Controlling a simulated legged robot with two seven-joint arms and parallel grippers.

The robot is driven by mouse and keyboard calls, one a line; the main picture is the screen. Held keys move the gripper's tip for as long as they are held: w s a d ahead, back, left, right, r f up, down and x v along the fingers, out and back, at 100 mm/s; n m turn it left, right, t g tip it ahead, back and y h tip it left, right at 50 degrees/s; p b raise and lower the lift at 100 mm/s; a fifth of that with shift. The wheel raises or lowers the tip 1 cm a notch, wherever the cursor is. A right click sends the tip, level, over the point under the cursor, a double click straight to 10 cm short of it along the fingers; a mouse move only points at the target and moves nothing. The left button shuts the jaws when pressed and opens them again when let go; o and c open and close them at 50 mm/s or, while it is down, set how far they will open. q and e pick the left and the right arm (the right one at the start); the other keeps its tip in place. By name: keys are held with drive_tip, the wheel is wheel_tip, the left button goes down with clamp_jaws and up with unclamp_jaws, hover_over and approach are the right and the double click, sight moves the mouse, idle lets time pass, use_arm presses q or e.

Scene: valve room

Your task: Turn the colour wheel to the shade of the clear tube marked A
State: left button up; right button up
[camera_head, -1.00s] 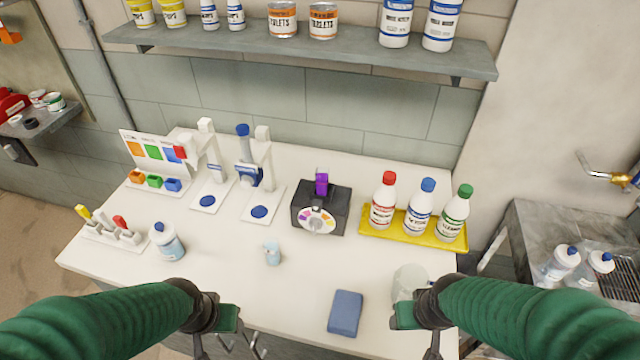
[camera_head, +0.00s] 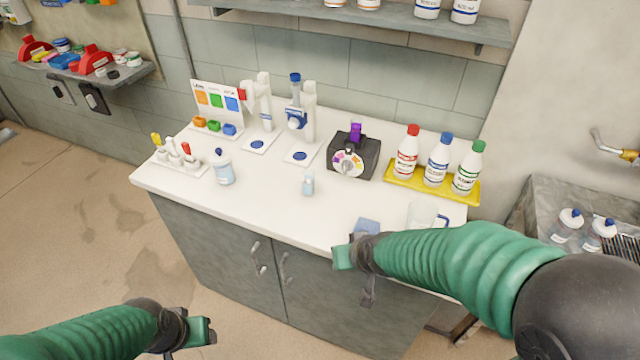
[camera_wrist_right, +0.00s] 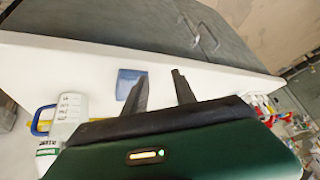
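The colour wheel (camera_head: 348,163) is a round dial with coloured segments on the front of a black box (camera_head: 368,160), on the white counter. A purple piece (camera_head: 355,132) stands upright on top of the box. I cannot make out a tube marked A; lettering is too small. My right gripper (camera_head: 357,275) is at the counter's front edge, below and apart from the wheel. In the wrist view its two fingers (camera_wrist_right: 160,80) are spread with nothing between them. My left gripper (camera_head: 200,332) hangs low over the floor, left of the cabinet; its opening is unclear.
A blue sponge (camera_head: 368,226) and a clear jug (camera_head: 422,215) lie near the front edge, close to my right gripper. A yellow tray (camera_head: 402,186) holds three bottles. Two white stands (camera_head: 309,110) are behind.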

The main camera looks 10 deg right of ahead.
sight(344, 166)
drive_tip(key=w+a+r+m+t+h+b, duration=0.1)
drive_tip(key=w+a+r+m+t+h, duration=0.15)
drive_tip(key=w, duration=0.65)
drive_tip(key=w+a+r+m+t+h+b, duration=0.1)
drive_tip(key=w+a+r+t+h, duration=0.2)
drive_tip(key=w, duration=0.5)
drive_tip(key=w+d+f+m+h, duration=0.1)
drive_tip(key=w+d+f, duration=0.1)
drive_tip(key=w+d, duration=0.2)
drive_tip(key=w+d+f+m+b, duration=0.1)
drive_tip(key=w+d+f, duration=0.1)
drive_tip(key=w+d, duration=0.1)
drive_tip(key=w+d+f+m+g+h, duration=0.1)
drive_tip(key=w+d+f, duration=0.1)
drive_tip(key=w+d, duration=0.2)
drive_tip(key=shift+w+d+f+h, duration=0.2)
drive_tip(key=shift+w, duration=0.2)
drive_tip(key=shift+w+d+f+h, duration=0.15)
drive_tip(key=shift+w, duration=0.2)
use_arm(q)
drive_tip(key=f, duration=0.4)
drive_tip(key=shift+s+a, duration=0.1)
drive_tip(key=shift+a, duration=0.25)
use_arm(e)
drive_tip(key=shift+c, duration=0.4)
clamp_jaws()
